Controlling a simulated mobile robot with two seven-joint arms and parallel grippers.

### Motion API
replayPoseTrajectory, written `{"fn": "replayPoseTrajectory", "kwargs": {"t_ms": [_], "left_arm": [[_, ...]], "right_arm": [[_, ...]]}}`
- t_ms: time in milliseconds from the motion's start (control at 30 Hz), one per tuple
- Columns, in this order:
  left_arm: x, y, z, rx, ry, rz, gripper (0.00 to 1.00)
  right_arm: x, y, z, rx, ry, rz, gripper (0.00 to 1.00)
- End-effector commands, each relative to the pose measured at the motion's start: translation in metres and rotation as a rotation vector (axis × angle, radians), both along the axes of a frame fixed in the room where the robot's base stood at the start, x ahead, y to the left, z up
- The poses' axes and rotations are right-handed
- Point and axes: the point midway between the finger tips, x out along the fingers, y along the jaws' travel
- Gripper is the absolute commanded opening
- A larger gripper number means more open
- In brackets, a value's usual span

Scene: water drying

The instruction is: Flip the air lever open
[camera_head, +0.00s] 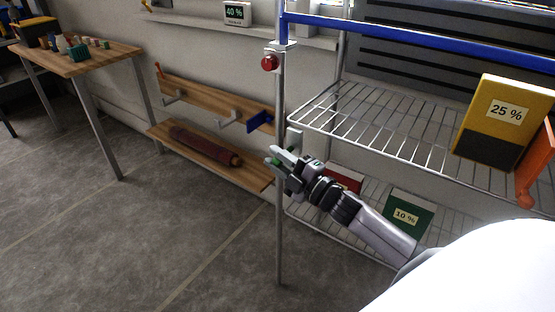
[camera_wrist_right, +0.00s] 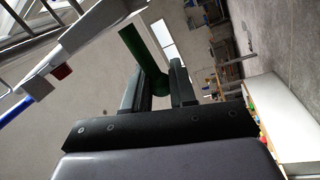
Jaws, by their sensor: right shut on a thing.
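The air lever appears as a green bar (camera_wrist_right: 138,50) in the right wrist view, running from the upper left down between the fingers. In the head view only small bits of green (camera_head: 275,162) show at the fingertips, next to the rack's front post. My right gripper (camera_head: 279,158) reaches in from the lower right at that post. Its two dark fingers (camera_wrist_right: 160,86) are shut on the green lever. Most of the lever and its mount are hidden by the gripper in the head view. My left gripper is not in view.
A wire rack (camera_head: 420,138) with a blue top rail (camera_head: 420,40) stands close around my right arm. It holds a yellow 25 % box (camera_head: 505,115), a green 10 % box (camera_head: 408,213) and an orange bracket (camera_head: 535,170). A red button (camera_head: 269,62) sits on the post. Open floor (camera_head: 150,240) lies left.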

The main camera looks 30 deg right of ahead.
Motion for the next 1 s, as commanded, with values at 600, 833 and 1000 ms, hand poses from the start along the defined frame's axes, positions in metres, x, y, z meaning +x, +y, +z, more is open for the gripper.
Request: {"fn": "replayPoseTrajectory", "kwargs": {"t_ms": [600,833,1000], "left_arm": [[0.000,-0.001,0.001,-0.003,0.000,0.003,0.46],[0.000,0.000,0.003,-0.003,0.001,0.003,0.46],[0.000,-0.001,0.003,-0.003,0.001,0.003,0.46]], "right_arm": [[-0.010,-0.003,-0.006,0.002,0.009,-0.001,0.48],[-0.039,-0.011,-0.011,0.002,0.012,-0.001,0.48],[-0.057,-0.017,-0.015,0.002,0.011,-0.001,0.48]]}}
